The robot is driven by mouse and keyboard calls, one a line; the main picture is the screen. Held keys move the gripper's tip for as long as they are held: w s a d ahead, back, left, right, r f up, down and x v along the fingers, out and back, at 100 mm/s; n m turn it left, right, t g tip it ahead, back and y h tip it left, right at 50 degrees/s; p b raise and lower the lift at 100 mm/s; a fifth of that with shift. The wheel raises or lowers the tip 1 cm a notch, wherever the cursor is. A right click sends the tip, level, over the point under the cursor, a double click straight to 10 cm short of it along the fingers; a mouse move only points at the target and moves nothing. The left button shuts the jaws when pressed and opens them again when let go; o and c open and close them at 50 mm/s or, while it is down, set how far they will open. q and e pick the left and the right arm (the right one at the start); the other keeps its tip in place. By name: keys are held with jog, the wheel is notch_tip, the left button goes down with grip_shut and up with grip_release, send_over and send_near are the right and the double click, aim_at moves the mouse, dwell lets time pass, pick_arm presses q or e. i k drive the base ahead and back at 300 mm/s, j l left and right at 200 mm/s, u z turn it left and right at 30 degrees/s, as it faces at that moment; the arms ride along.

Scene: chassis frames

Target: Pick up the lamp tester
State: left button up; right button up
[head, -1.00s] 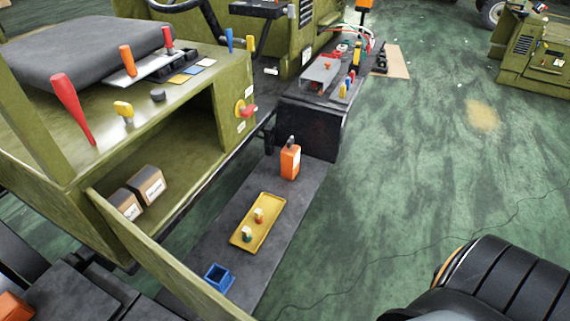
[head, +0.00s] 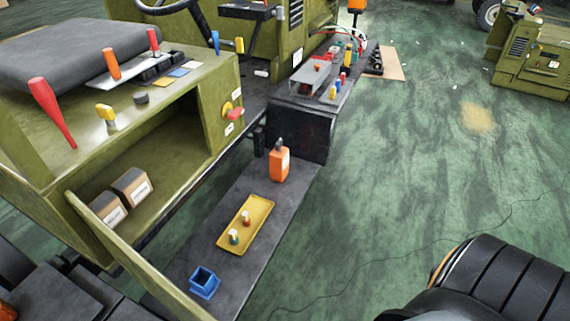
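An orange upright device with a black top (head: 279,163) stands on the dark running board (head: 262,205), close to the black step box. It looks like the lamp tester, but no label can be read to confirm it. In front of it on the same board lies a yellow tray (head: 260,212) with two small bulb-like pieces (head: 234,236) in it. A small blue open box (head: 204,282) sits nearer to me. Neither of my grippers shows in the head view.
An olive vehicle body (head: 60,165) with levers and an open compartment holding two brown boxes (head: 131,187) stands at left. An olive bar (head: 130,250) crosses before the board. A black step box (head: 300,130) carries a grey case (head: 310,78). Green floor (head: 400,180) is mostly clear at right.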

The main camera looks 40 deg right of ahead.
aim_at(279, 162)
jog(key=l+u, duration=0.2)
jog(key=l, duration=0.4)
jog(key=l+u, duration=0.15)
jog(key=l, duration=0.5)
jog(key=l+u, duration=0.2)
jog(key=l, duration=0.4)
jog(key=k+l+u, duration=0.2)
jog(key=l, duration=0.4)
